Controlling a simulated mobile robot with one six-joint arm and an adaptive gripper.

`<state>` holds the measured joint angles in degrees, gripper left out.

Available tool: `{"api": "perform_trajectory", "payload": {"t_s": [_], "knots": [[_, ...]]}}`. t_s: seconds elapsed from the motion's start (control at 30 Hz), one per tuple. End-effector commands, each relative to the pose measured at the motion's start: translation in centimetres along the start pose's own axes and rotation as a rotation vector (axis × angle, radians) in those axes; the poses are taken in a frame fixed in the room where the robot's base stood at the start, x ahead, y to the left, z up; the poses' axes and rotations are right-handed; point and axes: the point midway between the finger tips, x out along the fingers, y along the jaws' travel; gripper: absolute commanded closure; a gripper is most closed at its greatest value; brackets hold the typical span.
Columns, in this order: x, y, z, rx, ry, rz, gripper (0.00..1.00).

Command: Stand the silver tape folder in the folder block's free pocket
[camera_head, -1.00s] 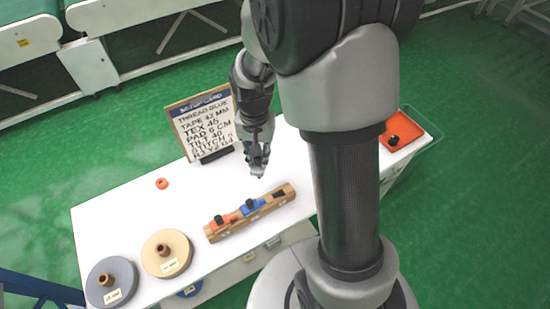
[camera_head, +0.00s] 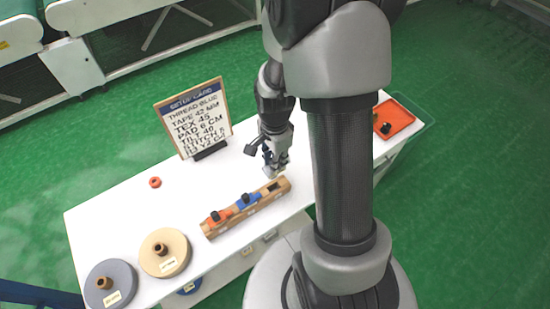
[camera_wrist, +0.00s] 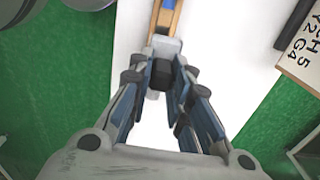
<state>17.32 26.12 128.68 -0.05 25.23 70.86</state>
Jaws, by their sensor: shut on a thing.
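The wooden folder block (camera_head: 232,226) lies on the white table in the head view. An orange-red folder sits in its left pocket (camera_head: 216,217) and a blue folder (camera_head: 247,202) in the middle one. The pocket at its right end (camera_head: 270,192) looks empty. My gripper (camera_head: 272,163) is just behind and above that end. In the wrist view my gripper (camera_wrist: 160,88) is shut on the black knob of the silver tape folder (camera_wrist: 165,46). The silver folder appears above the table, beside the block's end (camera_wrist: 166,20); any contact with it cannot be told.
A setup card on a stand (camera_head: 194,117) stands behind the block, left of my gripper. A grey disc (camera_head: 112,284) and a tan disc (camera_head: 165,254) lie at the left. A small orange ring (camera_head: 155,182) and an orange tray (camera_head: 398,118) are also on the table.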

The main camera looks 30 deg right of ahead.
Motion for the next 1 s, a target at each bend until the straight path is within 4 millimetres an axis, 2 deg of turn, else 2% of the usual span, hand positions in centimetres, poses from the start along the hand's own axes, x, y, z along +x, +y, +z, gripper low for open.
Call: {"api": "perform_trajectory", "payload": {"t_s": [0.53,1.0], "knots": [[4.8,0.0,0.0,-0.001,0.0,0.001,1.0],[5.4,0.0,0.0,-0.001,0.0,0.0,1.0]]}}
